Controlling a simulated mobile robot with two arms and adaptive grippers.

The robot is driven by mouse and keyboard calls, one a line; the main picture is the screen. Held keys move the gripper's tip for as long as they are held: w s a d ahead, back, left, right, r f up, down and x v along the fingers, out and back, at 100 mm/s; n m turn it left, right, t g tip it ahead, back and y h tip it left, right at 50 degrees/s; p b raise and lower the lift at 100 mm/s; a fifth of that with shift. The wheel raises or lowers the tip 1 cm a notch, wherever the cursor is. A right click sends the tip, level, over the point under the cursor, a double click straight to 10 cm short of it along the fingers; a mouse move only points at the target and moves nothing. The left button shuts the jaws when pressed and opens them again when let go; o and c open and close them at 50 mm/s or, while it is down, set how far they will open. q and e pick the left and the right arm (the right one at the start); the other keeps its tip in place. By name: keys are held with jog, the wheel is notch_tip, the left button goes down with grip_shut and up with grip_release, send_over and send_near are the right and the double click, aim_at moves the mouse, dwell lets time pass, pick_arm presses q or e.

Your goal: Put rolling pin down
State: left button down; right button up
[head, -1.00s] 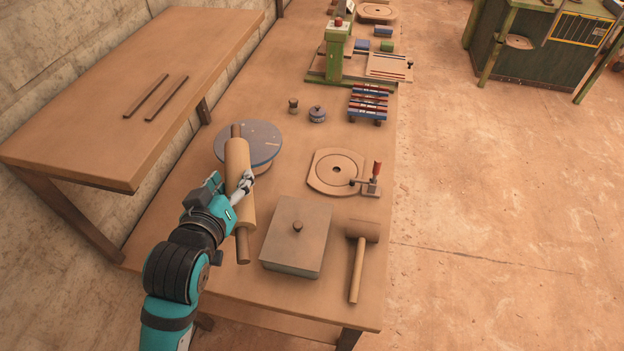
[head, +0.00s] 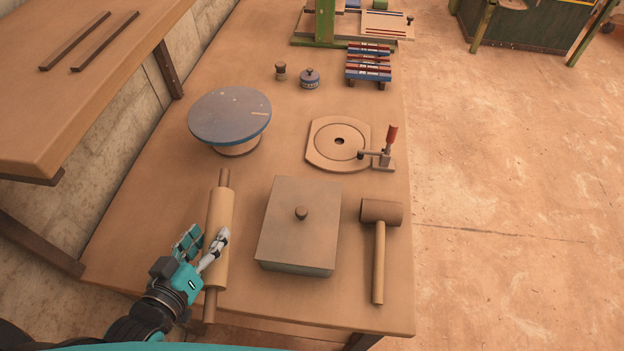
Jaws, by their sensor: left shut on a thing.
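The wooden rolling pin (head: 221,225) is at the front left of the workbench (head: 345,303), its length running away from me. It lies left of a lidded box. My left gripper (head: 212,250) is shut on the near part of its barrel, coming in from the left. Its near handle reaches to the bench's front edge. Whether the pin touches the bench top or hangs just above it, I cannot tell. My right gripper is not in view.
The lidded box (head: 299,235) stands right of the pin, with a mallet (head: 380,245) beyond it. A round blue-grey turntable (head: 229,115) stands behind the pin. A round-holed plate (head: 335,150) with a red-handled clamp (head: 388,150) lies further back.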

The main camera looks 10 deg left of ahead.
pick_arm(q)
jog(key=shift+m+h, duration=0.4)
jog(key=shift+h, duration=0.4)
jog(key=s+a+f+b, duration=0.1)
jog(key=a+f, duration=0.1)
jog(key=f, duration=0.1)
jog(key=shift+s+a+b, duration=0.25)
jog(key=shift+s+b, duration=0.1)
jog(key=shift+s, duration=0.05)
jog(key=shift+a+g+h+b, duration=0.3)
jog(key=shift+a+h+b, duration=0.25)
jog(key=shift+h, duration=0.25)
jog(key=shift+w+a+r+h, duration=0.2)
jog(key=shift+h, duration=0.2)
jog(key=shift+w+d+r, duration=0.1)
jog(key=shift+w, duration=0.25)
send_over(251, 205)
jog(key=shift+p, duration=0.3)
jog(key=shift+w+f, duration=0.15)
jog(key=shift+f, duration=0.05)
notch_tip(251, 205, down, 3)
jog(key=shift+f, duration=0.1)
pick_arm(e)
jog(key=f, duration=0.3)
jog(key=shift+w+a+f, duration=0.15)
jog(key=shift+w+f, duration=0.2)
